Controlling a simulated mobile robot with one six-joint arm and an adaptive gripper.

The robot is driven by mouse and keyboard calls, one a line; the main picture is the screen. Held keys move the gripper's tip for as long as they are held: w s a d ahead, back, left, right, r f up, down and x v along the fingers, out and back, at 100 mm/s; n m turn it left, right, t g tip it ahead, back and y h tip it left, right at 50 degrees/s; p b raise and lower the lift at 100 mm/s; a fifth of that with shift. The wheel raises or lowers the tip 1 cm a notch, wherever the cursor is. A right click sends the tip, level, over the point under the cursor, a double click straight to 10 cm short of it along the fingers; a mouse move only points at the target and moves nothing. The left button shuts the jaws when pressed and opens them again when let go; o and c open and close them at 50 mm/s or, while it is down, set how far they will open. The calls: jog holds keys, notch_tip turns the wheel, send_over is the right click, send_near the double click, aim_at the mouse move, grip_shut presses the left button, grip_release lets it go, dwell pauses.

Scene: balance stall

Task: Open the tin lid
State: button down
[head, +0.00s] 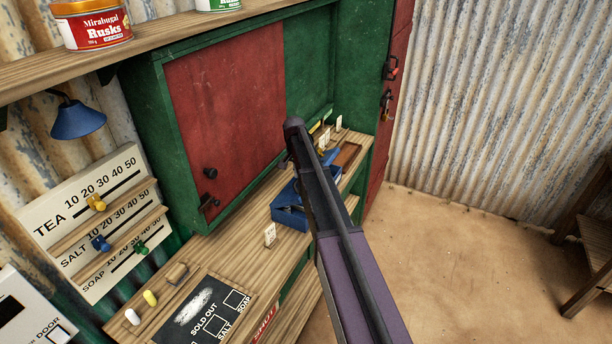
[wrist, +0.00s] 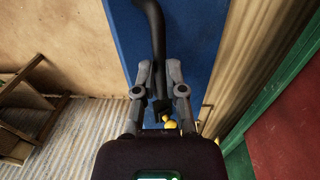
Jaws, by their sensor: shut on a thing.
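The blue tin (head: 290,218) stands on the wooden counter in the head view, partly hidden behind my dark arm. A blue piece (head: 328,158) shows just behind the arm and looks like its lid, raised; its exact angle is hard to tell. In the wrist view a broad blue surface, which appears to be the lid (wrist: 190,35), fills the middle. A dark curved bar (wrist: 152,25), seemingly its handle, runs down between the fingers of my gripper (wrist: 158,72). My gripper is shut on this bar. The tin's inside is mostly hidden.
A red sliding panel (head: 225,115) in a green frame stands behind the counter. A sold-out board (head: 205,310) lies at the front. A shelf with a rusks tin (head: 92,24) hangs above. Sandy floor (head: 470,260) is open at right.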

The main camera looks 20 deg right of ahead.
jog(key=w+a+r+p, duration=0.1)
jog(key=w+a, duration=0.5)
jog(key=shift+w+a+r, duration=0.25)
jog(key=shift+w+a, duration=0.05)
jog(key=shift+a, duration=0.1)
jog(key=shift+w+d, duration=0.1)
jog(key=shift+d, duration=0.05)
jog(key=c, duration=0.7)
grip_release()
jog(key=shift+d, duration=0.1)
